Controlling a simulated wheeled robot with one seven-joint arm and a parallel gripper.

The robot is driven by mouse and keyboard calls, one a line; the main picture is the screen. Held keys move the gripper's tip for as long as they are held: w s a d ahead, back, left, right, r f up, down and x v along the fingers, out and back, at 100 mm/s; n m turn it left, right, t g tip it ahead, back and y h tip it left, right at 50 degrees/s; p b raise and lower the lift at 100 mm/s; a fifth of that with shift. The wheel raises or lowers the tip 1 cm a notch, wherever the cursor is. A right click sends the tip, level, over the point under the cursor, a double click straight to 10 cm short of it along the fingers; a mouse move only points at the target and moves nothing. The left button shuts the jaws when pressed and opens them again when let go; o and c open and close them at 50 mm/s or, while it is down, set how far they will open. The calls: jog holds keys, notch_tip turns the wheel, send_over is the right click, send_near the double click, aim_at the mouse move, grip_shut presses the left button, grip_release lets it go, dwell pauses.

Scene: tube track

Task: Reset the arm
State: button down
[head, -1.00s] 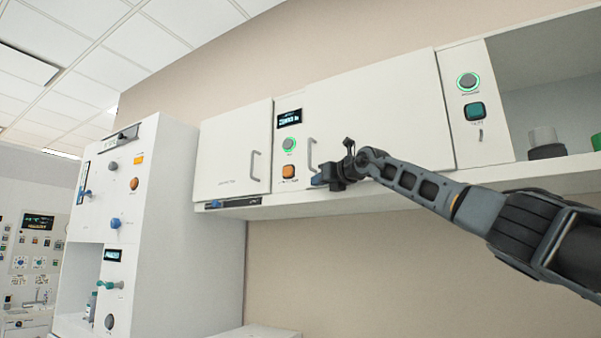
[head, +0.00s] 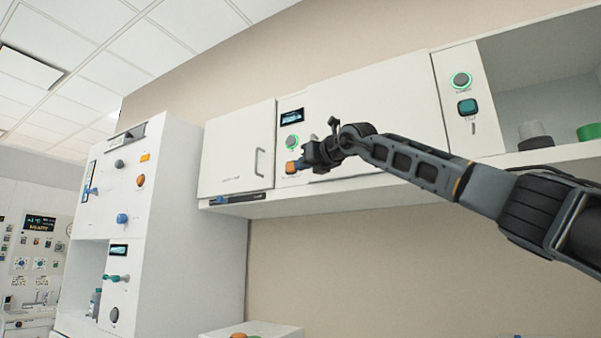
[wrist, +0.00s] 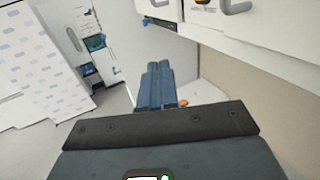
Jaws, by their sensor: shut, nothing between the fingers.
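My arm reaches in from the right in the head view. My gripper (head: 300,165) is at the front of the white wall cabinet, in front of the panel with the orange button (head: 291,167). Whether it touches the panel cannot be told. In the wrist view my gripper (wrist: 158,66) shows its two blue-grey fingers side by side, closed together with nothing between them. They point out over the room below the cabinet's underside.
The wall cabinet (head: 236,155) has a handled door and a small display (head: 291,117). An open shelf (head: 560,156) at right holds a grey cup and a green item. A tall white unit (head: 190,230) with knobs stands at left. Bare wall lies below the cabinet.

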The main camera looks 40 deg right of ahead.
jog(key=shift+s+a, duration=0.25)
jog(key=shift+a, duration=0.4)
